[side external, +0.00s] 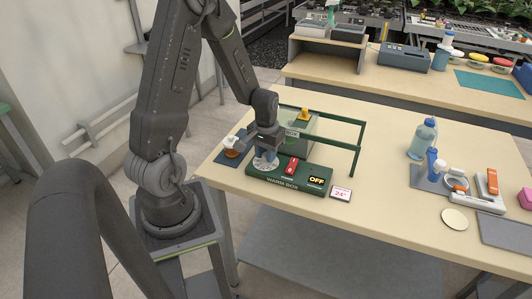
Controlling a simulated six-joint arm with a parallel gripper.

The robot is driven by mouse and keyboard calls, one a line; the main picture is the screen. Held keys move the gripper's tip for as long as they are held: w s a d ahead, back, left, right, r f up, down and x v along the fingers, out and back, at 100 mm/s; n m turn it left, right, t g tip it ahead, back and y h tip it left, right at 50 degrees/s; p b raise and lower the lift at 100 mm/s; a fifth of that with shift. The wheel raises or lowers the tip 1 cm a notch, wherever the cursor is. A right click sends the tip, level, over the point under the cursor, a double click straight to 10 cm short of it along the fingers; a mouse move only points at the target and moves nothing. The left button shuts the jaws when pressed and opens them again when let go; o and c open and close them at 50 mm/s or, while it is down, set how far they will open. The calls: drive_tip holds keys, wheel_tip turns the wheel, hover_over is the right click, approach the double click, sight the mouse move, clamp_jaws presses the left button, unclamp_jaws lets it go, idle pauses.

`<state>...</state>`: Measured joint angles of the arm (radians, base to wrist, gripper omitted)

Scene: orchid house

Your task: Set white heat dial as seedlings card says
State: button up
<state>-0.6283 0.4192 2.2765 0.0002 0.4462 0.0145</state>
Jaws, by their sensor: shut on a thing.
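The warm box (298,185) is a dark green panel lettered WARM BOX near the left part of the bench. On its left end is the white heat dial (262,165), with a pale round face. My gripper (269,156) points down over the dial and is shut on it, hiding much of it, so its setting cannot be read. A red switch (291,166) sits right of the dial. A black display (316,180) reads OFF. A small white card (341,193) with red marking, apparently 24°, lies right of the panel; its other print is too small to read.
A green frame (357,148) stands behind the panel, around a greenish box (300,124) with a yellow piece on top. Blue bottles (423,138) and tools stand right. Bench between is clear.

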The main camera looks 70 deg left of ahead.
drive_tip(key=shift+n, duration=1.9)
drive_tip(key=o, duration=0.9)
drive_tip(key=shift+r, duration=0.1)
wheel_tip(320, 180, up, 14)
drive_tip(key=shift+f, duration=0.15)
drive_tip(key=s+d+r+m+t, duration=0.2)
drive_tip(key=d+r+m, duration=0.1)
drive_tip(key=d, duration=0.3)
drive_tip(key=s+d+r+m+t, duration=0.1)
drive_tip(key=s+d+r+m, duration=0.2)
drive_tip(key=d, duration=0.4)
drive_tip(key=s+d+r+m+t, duration=0.2)
drive_tip(key=s+d+r+m, duration=0.1)
drive_tip(key=d, duration=0.3)
drive_tip(key=shift+s+d+r+m+t, duration=0.2)
drive_tip(key=shift+d+r+m+t, duration=0.25)
drive_tip(key=shift+m, duration=0.45)
